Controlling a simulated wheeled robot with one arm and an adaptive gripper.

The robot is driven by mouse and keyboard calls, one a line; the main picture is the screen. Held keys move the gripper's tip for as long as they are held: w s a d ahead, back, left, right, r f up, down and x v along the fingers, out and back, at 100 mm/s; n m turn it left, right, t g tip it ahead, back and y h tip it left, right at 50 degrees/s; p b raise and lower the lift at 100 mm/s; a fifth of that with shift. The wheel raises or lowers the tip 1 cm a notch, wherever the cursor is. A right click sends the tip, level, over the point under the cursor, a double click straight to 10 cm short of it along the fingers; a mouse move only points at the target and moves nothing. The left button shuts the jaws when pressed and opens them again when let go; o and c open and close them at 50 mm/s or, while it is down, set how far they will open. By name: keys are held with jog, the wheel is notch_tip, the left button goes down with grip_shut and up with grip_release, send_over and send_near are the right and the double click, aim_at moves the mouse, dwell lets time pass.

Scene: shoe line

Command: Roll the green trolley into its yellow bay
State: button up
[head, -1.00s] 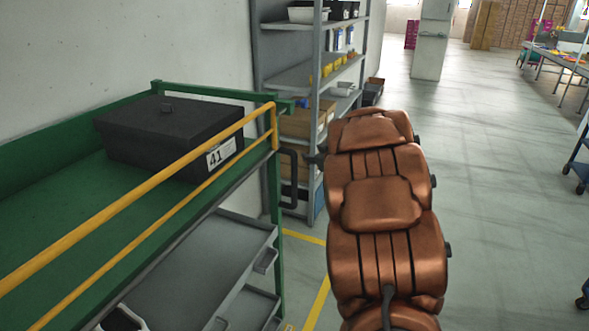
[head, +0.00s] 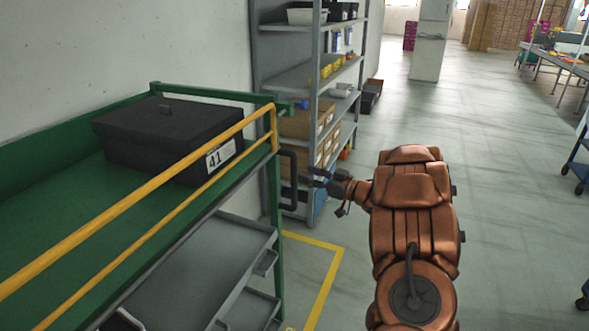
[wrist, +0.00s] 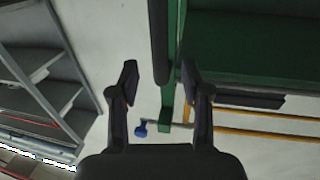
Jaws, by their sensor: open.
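The green trolley (head: 40,150) fills the left of the head view, with yellow side rails and grey lower trays. A dark upright handle (head: 289,182) is on its near-shelf end; it also shows in the wrist view (wrist: 158,40). My gripper (head: 312,181) is open, just right of the handle. In the wrist view my gripper (wrist: 160,82) has the handle in line between its spread fingers; I cannot tell whether they touch it. Yellow floor lines (head: 325,283) form a corner beside and below the trolley's end; the rest of the marking is hidden.
A black lidded box (head: 170,135) labelled 41 sits on the trolley's top. A grey shelf rack (head: 285,75) with bins stands just beyond the handle, by the wall. Open floor (head: 500,190) lies right of my arm. A blue cart stands at the right edge.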

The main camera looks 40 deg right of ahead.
jog(key=p+x, duration=0.1)
jog(key=x, duration=0.5)
jog(key=shift+w, duration=0.1)
jog(key=shift+c, duration=0.3)
grip_shut()
dwell(0.4)
